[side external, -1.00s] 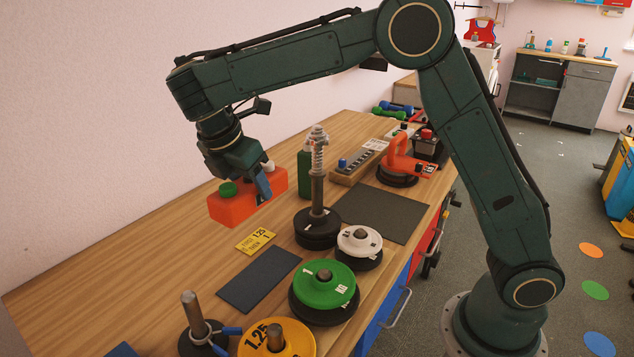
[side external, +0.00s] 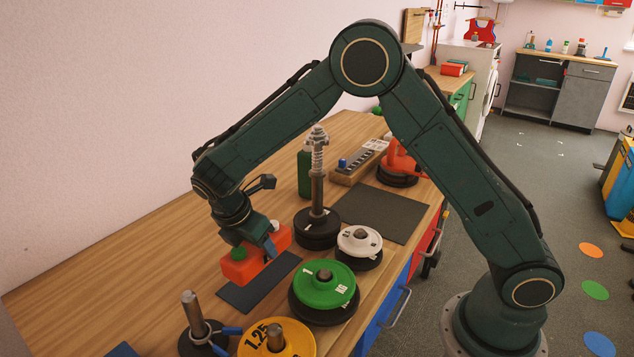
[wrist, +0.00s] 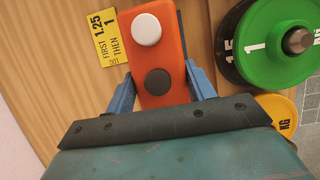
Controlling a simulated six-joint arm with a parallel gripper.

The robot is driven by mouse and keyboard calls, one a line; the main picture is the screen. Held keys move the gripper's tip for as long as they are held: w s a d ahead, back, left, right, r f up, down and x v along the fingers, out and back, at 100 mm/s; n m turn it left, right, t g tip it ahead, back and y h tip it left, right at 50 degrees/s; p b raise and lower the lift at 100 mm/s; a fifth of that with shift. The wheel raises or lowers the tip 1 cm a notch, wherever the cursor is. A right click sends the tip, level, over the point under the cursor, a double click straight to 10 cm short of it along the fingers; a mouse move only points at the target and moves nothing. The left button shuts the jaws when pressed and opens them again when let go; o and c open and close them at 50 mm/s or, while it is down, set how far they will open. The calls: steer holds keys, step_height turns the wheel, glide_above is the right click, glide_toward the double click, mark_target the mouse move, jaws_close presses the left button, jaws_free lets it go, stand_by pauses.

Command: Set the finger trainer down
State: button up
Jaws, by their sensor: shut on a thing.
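The finger trainer is an orange block (side external: 240,268) with a green and a white button in the side view. In the wrist view the same block (wrist: 150,92) shows a white and a dark button. My gripper (side external: 256,250) is shut on it, with a blue finger on each side (wrist: 162,85). The block is low over the table, beside and partly over the far edge of a dark mat (side external: 262,286). I cannot tell whether its underside touches.
A yellow card (wrist: 107,38) lies left of the block in the wrist view. A green-topped plate pile (side external: 325,285), a white-topped pile (side external: 360,243), a spring-topped post (side external: 317,190) and a yellow plate (side external: 275,338) stand near. The left of the table is clear.

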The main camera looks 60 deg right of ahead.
steer(key=shift+f, duration=2.15)
steer(key=shift+f, duration=0.15)
steer(key=o, duration=1.2)
steer(key=v, duration=1.2)
